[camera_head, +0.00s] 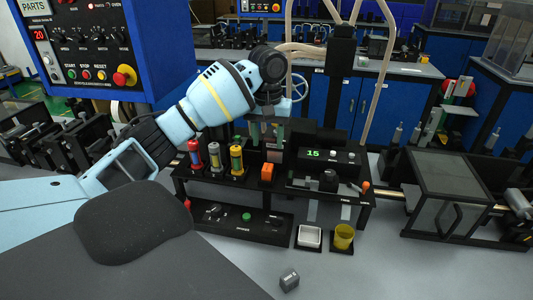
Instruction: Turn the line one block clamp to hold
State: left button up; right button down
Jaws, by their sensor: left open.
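My left arm reaches in from the left. Its gripper (267,130) points down over the back of the black station (270,198); its fingers are small and dark against the fixture behind, and it is open. I see nothing held in it. An orange block (267,173) stands on the station below the gripper, apart from it. I cannot tell which part is the line one block clamp or how it is turned; labels are too small to read. My right gripper is not in view.
Red, grey and yellow spools (214,157) stand left of the gripper. A display reading 15 (314,154) sits to the right. A blue control box (95,45) hangs upper left.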

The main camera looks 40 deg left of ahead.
aim_at(276, 221)
jog(key=k, duration=1.5)
